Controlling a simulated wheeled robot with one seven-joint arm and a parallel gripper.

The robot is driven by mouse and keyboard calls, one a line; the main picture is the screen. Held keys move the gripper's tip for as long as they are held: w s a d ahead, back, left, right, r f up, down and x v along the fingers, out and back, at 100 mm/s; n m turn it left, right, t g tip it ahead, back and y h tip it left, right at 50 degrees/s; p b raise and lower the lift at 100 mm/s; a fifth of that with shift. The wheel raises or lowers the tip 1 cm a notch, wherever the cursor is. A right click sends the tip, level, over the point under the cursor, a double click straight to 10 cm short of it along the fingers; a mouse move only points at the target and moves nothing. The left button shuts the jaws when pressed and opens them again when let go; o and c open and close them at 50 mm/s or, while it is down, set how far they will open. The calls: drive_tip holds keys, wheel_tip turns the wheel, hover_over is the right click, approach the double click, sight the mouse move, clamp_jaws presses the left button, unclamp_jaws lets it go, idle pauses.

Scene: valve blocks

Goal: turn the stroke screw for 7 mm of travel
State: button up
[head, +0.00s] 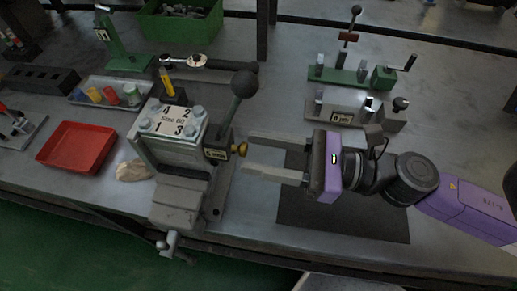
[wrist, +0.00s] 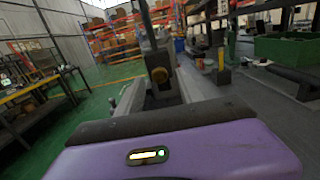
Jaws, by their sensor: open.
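The valve block (head: 172,130), marked "Size 60" with bolts numbered 1 to 4, is clamped in a grey vise (head: 180,195). A black ball-topped lever (head: 240,90) rises from its right side. My gripper (head: 246,153) is open and empty.
A red tray (head: 78,148) and a beige cloth (head: 134,170) lie left of the vise. A torque wrench (head: 205,62) lies behind the block. Green and grey fixtures (head: 345,75) stand at the back right. A dark mat (head: 340,218) lies under my gripper.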

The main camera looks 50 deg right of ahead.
drive_tip(key=b+v, duration=0.1)
drive_tip(key=v, duration=0.6)
drive_tip(key=shift+s, duration=0.1)
idle(0.5)
